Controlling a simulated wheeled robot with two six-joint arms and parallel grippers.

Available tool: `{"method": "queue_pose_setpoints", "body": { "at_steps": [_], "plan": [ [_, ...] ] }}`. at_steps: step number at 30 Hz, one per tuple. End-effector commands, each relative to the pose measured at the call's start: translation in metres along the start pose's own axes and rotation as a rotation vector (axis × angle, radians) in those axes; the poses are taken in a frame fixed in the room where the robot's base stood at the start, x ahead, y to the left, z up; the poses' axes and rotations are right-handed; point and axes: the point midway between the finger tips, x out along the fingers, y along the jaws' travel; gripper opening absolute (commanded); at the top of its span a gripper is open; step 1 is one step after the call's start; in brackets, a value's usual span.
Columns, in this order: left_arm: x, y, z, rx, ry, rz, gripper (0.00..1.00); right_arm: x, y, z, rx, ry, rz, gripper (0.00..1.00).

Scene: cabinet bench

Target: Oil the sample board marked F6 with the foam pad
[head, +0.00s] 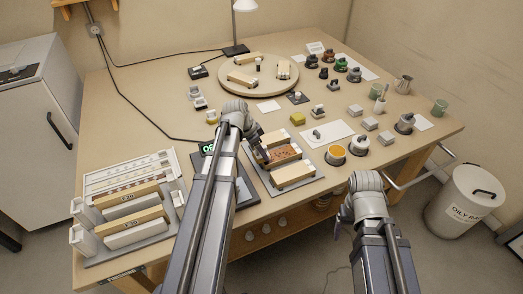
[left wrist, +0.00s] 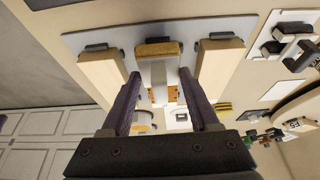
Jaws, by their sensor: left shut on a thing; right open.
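My left gripper (head: 262,156) is over the middle board in a grey tray. In the left wrist view its fingers (left wrist: 160,105) are on either side of a pale grey block (left wrist: 158,73), which looks like the foam pad. The block is over the middle sample board, whose brown end (left wrist: 158,48) shows behind it. In the head view this board (head: 284,154) has a reddish-brown speckled face. Pale boards lie on both sides of it, one nearer (head: 293,176) and one farther (head: 274,138). I cannot read F6 on any of them. My right gripper (head: 352,215) is open and empty off the table's front edge.
A rack with marked boards (head: 123,218) stands at the left front. A round turntable (head: 290,83) with boards is at the back. An orange-topped jar (head: 335,155) and a white jar (head: 360,145) stand right of the tray. An oily-rag bin (head: 462,205) is on the floor.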

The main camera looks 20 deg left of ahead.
Motion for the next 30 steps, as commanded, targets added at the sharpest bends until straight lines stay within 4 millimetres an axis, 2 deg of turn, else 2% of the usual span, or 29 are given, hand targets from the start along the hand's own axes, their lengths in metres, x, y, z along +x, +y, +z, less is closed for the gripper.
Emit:
{"method": "queue_pose_setpoints", "body": {
  "at_steps": [1,12,23,30],
  "plan": [
    [-0.010,0.000,-0.004,0.000,0.001,0.000,0.17,-0.011,0.001,0.001,0.000,0.000,0.000,0.76],
    [-0.041,0.000,-0.018,0.000,0.002,0.000,0.17,-0.044,0.004,0.003,0.001,0.000,0.000,0.76],
    [-0.041,0.000,-0.018,0.000,0.003,0.000,0.17,-0.044,0.004,0.003,0.001,0.000,0.000,0.76],
    [-0.056,0.000,-0.024,0.000,0.003,0.000,0.17,-0.060,0.006,0.004,0.000,0.000,0.000,0.76]
  ]
}}
